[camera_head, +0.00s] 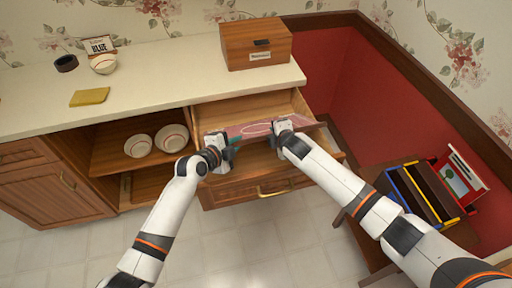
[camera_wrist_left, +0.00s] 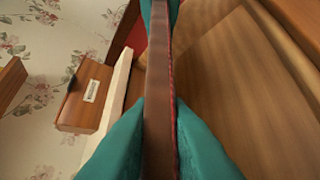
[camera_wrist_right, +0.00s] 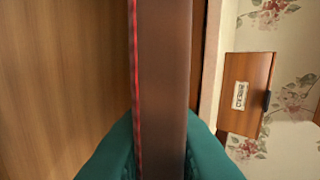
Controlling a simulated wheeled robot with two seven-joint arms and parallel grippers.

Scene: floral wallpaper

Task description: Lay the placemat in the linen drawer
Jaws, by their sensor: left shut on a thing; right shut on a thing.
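The placemat (camera_head: 258,129) is a flat pinkish-red piece with a pale oval on it, held over the open drawer (camera_head: 265,105). In the wrist views it shows edge-on as a brown strip with a red edge (camera_wrist_left: 158,90) (camera_wrist_right: 163,80). My left gripper (camera_head: 222,142) is shut on its left end, and my right gripper (camera_head: 284,127) is shut on its right part. The teal fingers press both sides of it in the wrist views. The drawer is pulled out under the counter; its visible floor is bare wood, and its front part is partly hidden by the placemat and my arms.
A labelled wooden box (camera_head: 256,44) stands on the counter (camera_head: 150,70) above the drawer. Two bowls (camera_head: 171,138) sit in the open shelf. A small table with a rack (camera_head: 425,190) stands at right.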

